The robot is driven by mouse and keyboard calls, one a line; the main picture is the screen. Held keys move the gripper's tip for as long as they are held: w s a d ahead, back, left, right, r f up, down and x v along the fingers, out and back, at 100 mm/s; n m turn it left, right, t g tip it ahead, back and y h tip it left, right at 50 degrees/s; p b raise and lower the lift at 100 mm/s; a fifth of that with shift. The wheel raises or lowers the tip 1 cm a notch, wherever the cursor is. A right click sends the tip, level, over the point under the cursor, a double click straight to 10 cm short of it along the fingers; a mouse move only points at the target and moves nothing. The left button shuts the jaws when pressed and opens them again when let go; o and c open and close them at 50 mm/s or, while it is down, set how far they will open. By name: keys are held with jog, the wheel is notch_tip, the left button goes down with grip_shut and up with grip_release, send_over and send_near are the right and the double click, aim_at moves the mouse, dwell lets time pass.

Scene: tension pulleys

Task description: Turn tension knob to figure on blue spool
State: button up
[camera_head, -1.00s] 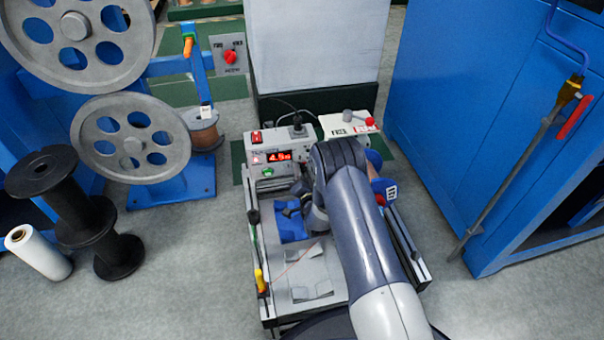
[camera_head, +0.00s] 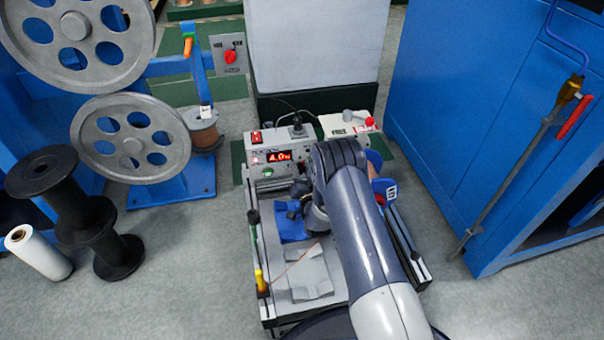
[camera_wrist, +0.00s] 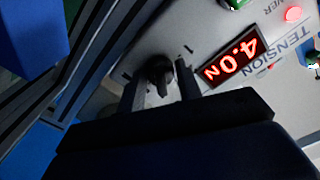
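The tension box (camera_head: 285,148) stands at the back of the bench. Its red display (camera_head: 279,157) reads 4.0 N, and the same reading shows rotated in the wrist view (camera_wrist: 231,62). The black tension knob (camera_wrist: 160,70) is beside the display, its pointer toward my gripper. My gripper (camera_wrist: 160,78) has one finger on each side of the knob, with narrow gaps visible, so it looks open around it. In the head view my arm hides the knob. A blue spool (camera_head: 374,159) with a white label (camera_head: 391,192) is partly hidden behind my arm; its figure is too small to read surely.
A pale box with a red knob (camera_head: 369,122) stands behind the bench. Black spools (camera_head: 83,215) and a white roll (camera_head: 37,252) stand at left, below large grey pulleys (camera_head: 130,139). A blue cabinet (camera_head: 470,120) is at right. Grey floor lies between.

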jog(key=o, duration=0.3)
jog(key=shift+o, duration=0.2)
jog(key=s+p, duration=0.1)
jog(key=s, duration=0.2)
jog(key=s+d+p, duration=0.1)
jog(key=s, duration=0.3)
jog(key=s+d+p, duration=0.1)
jog(key=s, duration=0.2)
jog(key=shift+s+d+p, duration=0.1)
jog(key=shift+s+p, duration=0.2)
jog(key=shift+p, duration=0.1)
jog(key=shift+w, duration=0.1)
jog(key=shift+w+a+m+b, duration=0.35)
jog(key=shift+w+b, duration=0.3)
jog(key=shift+w, duration=1.1)
jog(key=shift+w+a+m+b, duration=0.4)
jog(key=shift+w+b, duration=0.2)
jog(key=shift+w, duration=1.1)
jog(key=shift+w+a+m+b, duration=0.35)
jog(key=shift+w+b, duration=0.3)
jog(key=shift+w, duration=1.1)
